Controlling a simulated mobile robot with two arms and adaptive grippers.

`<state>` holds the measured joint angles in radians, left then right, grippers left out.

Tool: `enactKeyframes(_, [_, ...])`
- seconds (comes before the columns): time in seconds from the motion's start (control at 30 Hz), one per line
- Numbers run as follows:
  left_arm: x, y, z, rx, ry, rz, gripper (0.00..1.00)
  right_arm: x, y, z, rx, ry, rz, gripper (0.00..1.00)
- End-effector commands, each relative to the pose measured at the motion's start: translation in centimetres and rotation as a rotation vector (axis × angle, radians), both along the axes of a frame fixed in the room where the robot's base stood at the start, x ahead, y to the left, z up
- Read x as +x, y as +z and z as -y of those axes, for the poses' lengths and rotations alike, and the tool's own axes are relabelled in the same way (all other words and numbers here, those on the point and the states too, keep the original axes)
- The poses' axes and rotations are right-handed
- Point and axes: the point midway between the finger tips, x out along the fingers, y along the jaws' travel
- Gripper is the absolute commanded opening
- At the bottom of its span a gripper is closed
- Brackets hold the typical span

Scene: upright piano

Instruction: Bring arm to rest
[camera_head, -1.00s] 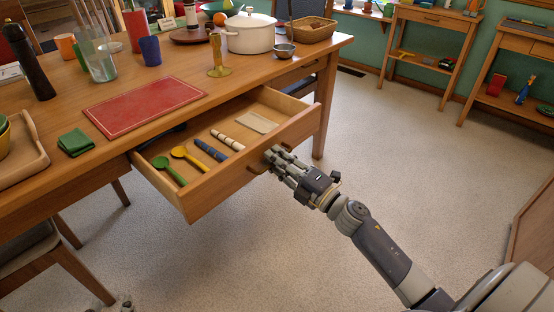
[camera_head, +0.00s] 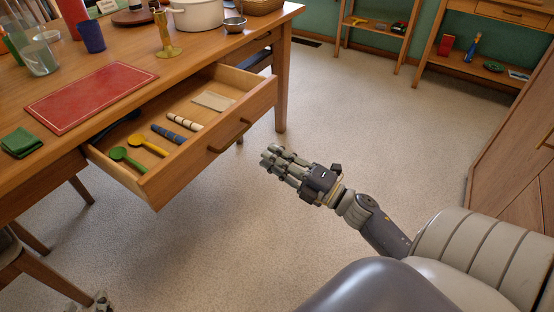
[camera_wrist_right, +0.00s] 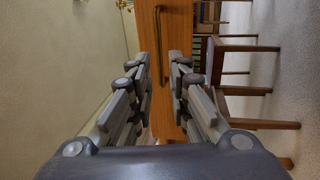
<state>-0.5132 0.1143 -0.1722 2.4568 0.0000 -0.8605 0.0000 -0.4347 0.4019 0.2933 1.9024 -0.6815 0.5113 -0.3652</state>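My right gripper (camera_head: 272,160) is over the bare floor, to the right of the open drawer and apart from it. Its fingers are spread with an empty gap between them in the right wrist view (camera_wrist_right: 161,88). The handle also shows in the right wrist view (camera_wrist_right: 158,45), beyond the fingers. A small grey piece at the bottom left edge, perhaps the tip of my left gripper (camera_head: 100,301), shows too little to tell its state.
The drawer holds a green spoon (camera_head: 125,157), a yellow spoon (camera_head: 146,146), striped rolls and a pale cloth (camera_head: 213,100). A red mat (camera_head: 92,95) lies on the table (camera_head: 185,72). A wooden cabinet (camera_head: 515,150) stands at right. Open floor lies between.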

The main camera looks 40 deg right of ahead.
Motion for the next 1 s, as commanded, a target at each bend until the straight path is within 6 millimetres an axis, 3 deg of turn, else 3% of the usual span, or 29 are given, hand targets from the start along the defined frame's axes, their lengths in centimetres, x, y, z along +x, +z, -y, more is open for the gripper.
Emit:
enactKeyframes(0.73, [0.0,0.0,0.0,0.0,0.0,0.0,0.4,-0.5,0.0,0.1,0.019,-0.008,-0.004,0.17])
enactKeyframes(0.87, [0.0,0.0,0.0,0.0,0.0,0.0,0.4,-0.1,0.3,-0.5,0.134,-0.057,-0.034,0.17])
enactKeyframes(1.0, [0.0,0.0,0.0,0.0,0.0,0.0,0.4,0.4,0.4,-1.7,0.383,-0.15,-0.123,0.17])
